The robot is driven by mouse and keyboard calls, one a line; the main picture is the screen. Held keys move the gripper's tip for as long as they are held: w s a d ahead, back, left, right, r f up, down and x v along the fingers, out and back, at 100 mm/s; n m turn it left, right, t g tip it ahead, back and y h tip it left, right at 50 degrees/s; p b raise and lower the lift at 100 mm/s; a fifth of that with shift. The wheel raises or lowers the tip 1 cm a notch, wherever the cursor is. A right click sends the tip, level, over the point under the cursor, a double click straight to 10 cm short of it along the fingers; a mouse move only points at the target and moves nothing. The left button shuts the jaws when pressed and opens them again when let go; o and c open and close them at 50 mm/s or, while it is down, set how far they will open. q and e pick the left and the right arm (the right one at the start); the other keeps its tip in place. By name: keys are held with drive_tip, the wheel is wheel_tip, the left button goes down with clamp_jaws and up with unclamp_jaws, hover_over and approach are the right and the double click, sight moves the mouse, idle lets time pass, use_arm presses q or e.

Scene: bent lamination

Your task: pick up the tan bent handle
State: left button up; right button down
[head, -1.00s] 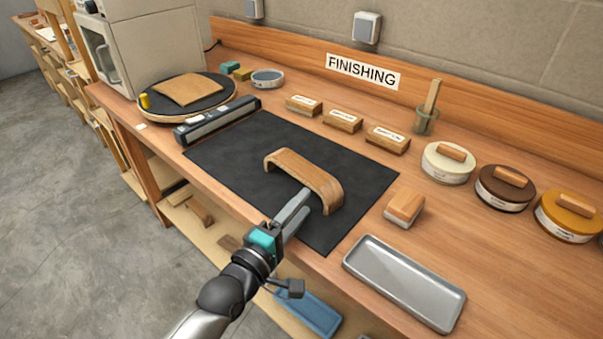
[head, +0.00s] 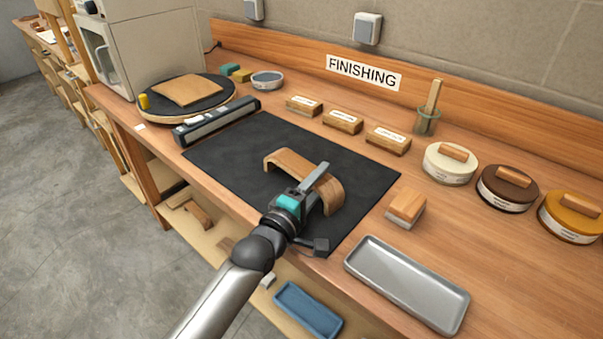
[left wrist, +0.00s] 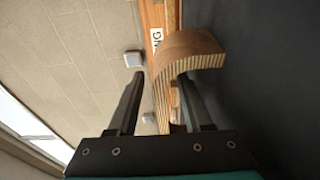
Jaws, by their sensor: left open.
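The tan bent handle (head: 284,161) stands as an arch on the black mat (head: 235,145), with its rounded right end toward the front. My left gripper (head: 317,180) is over the right part of the handle and covers some of it. In the left wrist view the handle's layered edge (left wrist: 188,62) shows between and beyond the open fingers (left wrist: 160,77), closer to the right finger. I cannot tell whether a finger touches it. My right gripper is not in view.
A grey metal tray (head: 405,283) and a small wooden block (head: 406,205) lie right of the mat. A black bar-shaped device (head: 220,120) borders its left side. Labelled blocks (head: 343,121) and round tins (head: 449,163) stand behind and right. The mat's left part is clear.

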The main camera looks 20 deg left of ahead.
use_arm(q)
drive_tip(key=shift+c, duration=0.3)
clamp_jaws()
drive_tip(key=shift+r, duration=0.15)
